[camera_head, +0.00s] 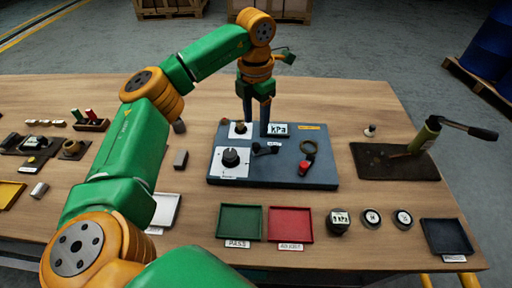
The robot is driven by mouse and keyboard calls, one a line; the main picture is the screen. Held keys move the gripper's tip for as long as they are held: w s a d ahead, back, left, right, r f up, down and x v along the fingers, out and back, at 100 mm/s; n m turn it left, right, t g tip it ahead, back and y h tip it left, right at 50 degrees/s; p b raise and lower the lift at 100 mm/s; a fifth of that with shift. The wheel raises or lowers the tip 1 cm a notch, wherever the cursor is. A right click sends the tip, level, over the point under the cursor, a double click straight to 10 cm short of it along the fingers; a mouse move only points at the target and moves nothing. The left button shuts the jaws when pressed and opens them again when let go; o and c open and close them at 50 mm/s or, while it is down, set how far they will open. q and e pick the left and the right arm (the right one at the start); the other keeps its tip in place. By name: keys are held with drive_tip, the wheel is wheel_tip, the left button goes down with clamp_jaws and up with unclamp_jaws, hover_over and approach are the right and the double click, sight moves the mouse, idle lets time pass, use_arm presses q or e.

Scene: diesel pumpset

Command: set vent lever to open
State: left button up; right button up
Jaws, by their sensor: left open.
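A blue-grey panel (222,171) lies on the wooden table. A small black lever (266,149) sits near its middle, and I take it for the vent lever; its label is too small to read. My left gripper (256,124) points down over the back of the panel, just behind the lever. Its two dark fingers are apart with nothing seen between them, and I cannot tell their exact height above the panel. My right gripper is not in view.
Green (240,207) and red (290,210) trays lie in front. A green pump with a handle (425,136) stands right.

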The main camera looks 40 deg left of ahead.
sight(256, 145)
use_arm(q)
wheel_tip(256, 145, down, 7)
drive_tip(key=shift+w+r+p, duration=0.1)
drive_tip(key=shift+p, duration=0.8)
drive_tip(key=shift+f, duration=0.45)
clamp_jaws()
